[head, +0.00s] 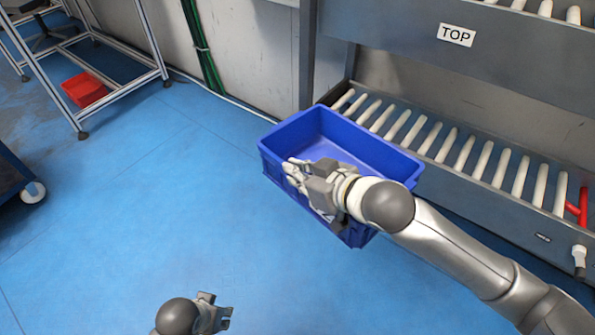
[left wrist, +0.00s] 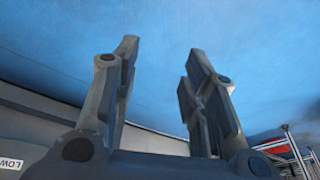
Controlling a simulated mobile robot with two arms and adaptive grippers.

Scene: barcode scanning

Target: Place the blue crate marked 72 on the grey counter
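A blue crate (head: 355,145) is in the middle of the head view, empty inside and in front of the roller rack. My right gripper (head: 295,175) is at its near wall and looks closed on the rim there, though the arm hides part of the contact. A small pale mark shows on the near wall, mostly hidden; no number is readable. My left gripper (head: 220,312) is low in the head view, away from the crate. In the left wrist view its fingers (left wrist: 160,75) are apart with nothing between them. No grey counter can be made out for certain.
A grey rack with white rollers (head: 470,150) stands at the right, with a "TOP" label (head: 456,35) above. A metal frame table (head: 90,55) with a red bin (head: 85,90) stands at the upper left. Blue floor (head: 130,220) is clear at left and centre.

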